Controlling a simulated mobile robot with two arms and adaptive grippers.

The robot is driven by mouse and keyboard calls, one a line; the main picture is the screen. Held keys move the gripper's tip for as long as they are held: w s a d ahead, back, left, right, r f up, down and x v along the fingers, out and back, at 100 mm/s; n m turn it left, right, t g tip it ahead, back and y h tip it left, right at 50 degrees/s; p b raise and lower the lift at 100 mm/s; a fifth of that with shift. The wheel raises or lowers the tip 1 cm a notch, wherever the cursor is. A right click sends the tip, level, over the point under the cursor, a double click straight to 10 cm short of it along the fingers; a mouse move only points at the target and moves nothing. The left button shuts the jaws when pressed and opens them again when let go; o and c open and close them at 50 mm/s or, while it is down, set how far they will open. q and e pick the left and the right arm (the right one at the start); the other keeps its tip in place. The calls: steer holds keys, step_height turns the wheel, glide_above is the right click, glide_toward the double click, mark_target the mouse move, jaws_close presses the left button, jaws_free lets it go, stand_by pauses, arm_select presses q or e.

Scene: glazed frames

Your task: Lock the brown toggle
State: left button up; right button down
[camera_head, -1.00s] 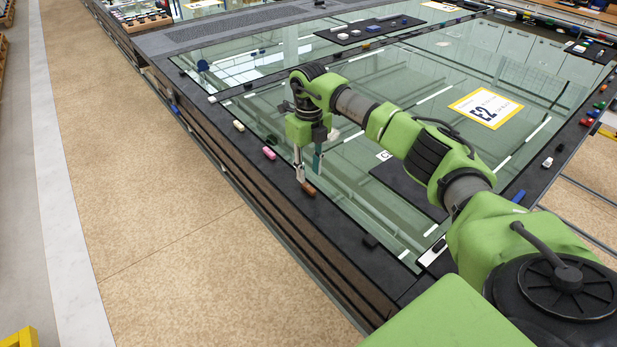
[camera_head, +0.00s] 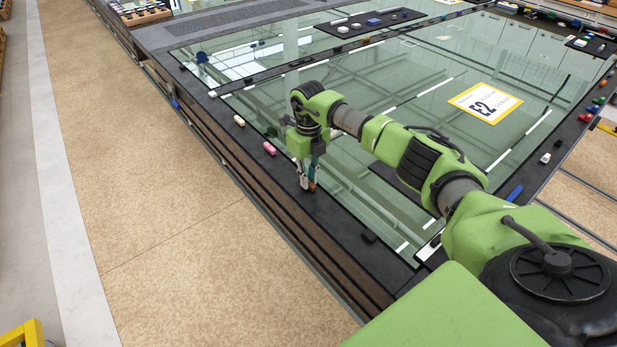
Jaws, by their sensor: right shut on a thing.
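The brown toggle (camera_head: 312,186) is a small reddish-brown block on the dark frame edge of the glazed unit, in the middle of the head view. My right gripper (camera_head: 307,184) points down at it, with its fingers closed on it. The fingers hide part of the toggle. My left gripper is not in view.
A pink toggle (camera_head: 269,149) and a cream toggle (camera_head: 239,121) sit further up the same dark edge. A black toggle (camera_head: 369,236) sits nearer. Glass panes (camera_head: 410,100) with a price sign (camera_head: 485,103) lie to the right. Tan floor (camera_head: 150,180) is clear at left.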

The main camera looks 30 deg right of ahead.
steer(key=shift+f+n+b, duration=0.1)
steer(key=shift+n+b, duration=0.4)
steer(key=shift+b, duration=0.1)
steer(key=n+b, duration=0.5)
steer(key=n, duration=0.2)
steer(key=shift+n+b, duration=0.3)
steer(key=shift+b, duration=0.1)
steer(key=n+b, duration=0.2)
steer(key=n, duration=0.2)
steer(key=shift+n, duration=0.3)
steer(key=n+b, duration=0.1)
steer(key=n, duration=0.3)
steer(key=shift+n, duration=0.3)
steer(key=shift+w+r, duration=0.1)
steer(key=shift+r, duration=0.1)
steer(key=c, duration=2.1)
jaws_free()
